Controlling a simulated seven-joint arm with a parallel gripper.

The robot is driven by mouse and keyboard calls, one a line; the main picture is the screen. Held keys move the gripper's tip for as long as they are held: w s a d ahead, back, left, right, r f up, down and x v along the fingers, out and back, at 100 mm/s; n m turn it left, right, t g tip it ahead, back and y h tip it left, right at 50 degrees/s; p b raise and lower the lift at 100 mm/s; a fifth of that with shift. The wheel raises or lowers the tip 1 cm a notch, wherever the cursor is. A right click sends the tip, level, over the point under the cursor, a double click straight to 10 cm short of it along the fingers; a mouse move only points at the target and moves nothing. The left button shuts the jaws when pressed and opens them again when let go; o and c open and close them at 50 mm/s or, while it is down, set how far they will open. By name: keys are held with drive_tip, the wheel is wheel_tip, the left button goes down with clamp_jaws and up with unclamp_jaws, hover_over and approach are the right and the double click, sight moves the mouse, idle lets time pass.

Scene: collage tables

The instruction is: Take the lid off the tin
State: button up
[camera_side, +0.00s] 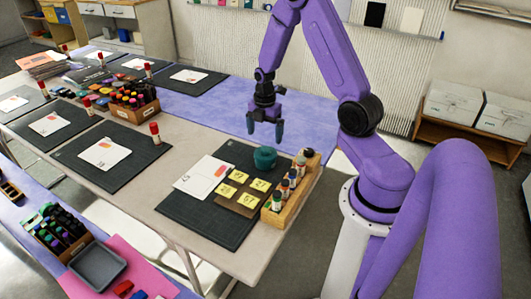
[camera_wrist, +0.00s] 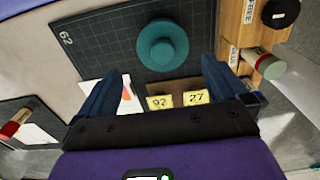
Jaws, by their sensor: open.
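A round teal tin (camera_side: 265,158) stands upright on the dark cutting mat (camera_side: 209,213), beside the wooden box of bottles. In the wrist view, its round teal lid (camera_wrist: 182,46) shows from above, with a raised knob in the middle. The lid sits on the tin; I cannot make out the seam between them. My gripper (camera_side: 265,128) points down and is above the tin, apart from it. Its two fingers are spread and empty. In the wrist view, the lid lies beyond and between the fingertips of my gripper (camera_wrist: 165,72).
A wooden box (camera_side: 274,214) with upright bottles runs along the mat's right edge, close to the tin. A brown board (camera_side: 240,211) with yellow labels and a white card (camera_side: 200,180) lie in front. Other mats and a marker box (camera_side: 134,105) are farther left.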

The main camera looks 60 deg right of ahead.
sight(266, 149)
drive_tip(key=shift+s+a+f, duration=0.1)
drive_tip(key=shift+f, duration=1.65)
drive_tip(key=shift+s+f, duration=0.1)
drive_tip(key=shift+f, duration=1.65)
drive_tip(key=c, duration=0.8)
